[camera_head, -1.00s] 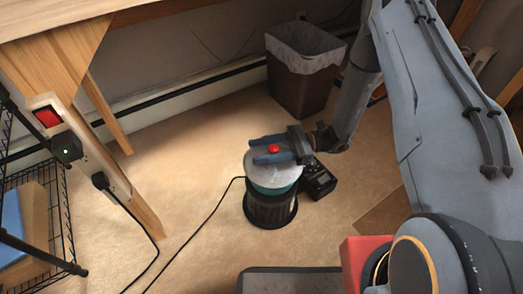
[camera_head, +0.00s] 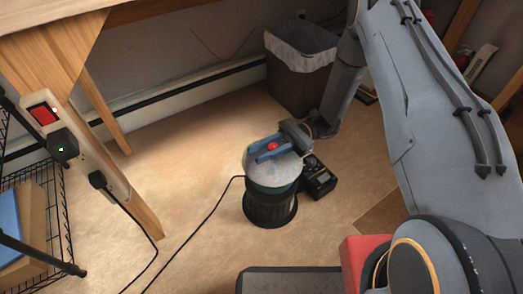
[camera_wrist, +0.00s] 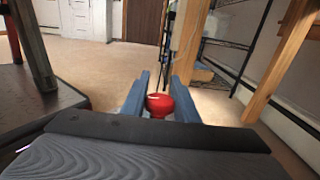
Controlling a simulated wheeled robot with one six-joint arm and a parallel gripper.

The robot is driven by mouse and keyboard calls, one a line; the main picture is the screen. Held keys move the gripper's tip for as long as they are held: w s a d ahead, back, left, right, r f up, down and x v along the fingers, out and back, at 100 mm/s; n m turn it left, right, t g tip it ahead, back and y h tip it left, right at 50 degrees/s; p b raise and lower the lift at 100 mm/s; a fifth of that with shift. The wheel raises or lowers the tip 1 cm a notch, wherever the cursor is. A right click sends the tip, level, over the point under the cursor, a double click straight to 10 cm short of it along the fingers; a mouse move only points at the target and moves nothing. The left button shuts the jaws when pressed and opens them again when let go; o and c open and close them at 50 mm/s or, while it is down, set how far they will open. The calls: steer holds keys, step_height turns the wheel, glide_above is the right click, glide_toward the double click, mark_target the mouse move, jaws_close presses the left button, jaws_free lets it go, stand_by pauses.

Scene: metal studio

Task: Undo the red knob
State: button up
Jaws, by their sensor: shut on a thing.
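The red knob (camera_head: 272,146) sits on top of a round canister (camera_head: 270,200) with a pale lid, dark green band and black ribbed base, standing on the floor. My gripper (camera_head: 268,150) has its blue fingers on either side of the knob, reaching in from the right just above the lid. In the wrist view the red knob (camera_wrist: 160,104) sits between the two blue fingers, and the gripper is shut on it. The far finger is partly hidden behind the knob in the head view. The knob's lower part is hidden.
A black box (camera_head: 318,181) stands right of the canister. A lined waste bin (camera_head: 300,80) is at the back. A wooden table leg (camera_head: 130,205) with a red switch (camera_head: 44,112) stands left, and a black cable (camera_head: 205,222) runs over the floor. Floor between leg and canister is otherwise clear.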

steer(key=o, duration=1.1)
steer(key=shift+c, duration=0.2)
steer(key=shift+p+v, duration=0.6)
steer(key=shift+v, duration=3.3)
steer(key=shift+r, duration=0.1)
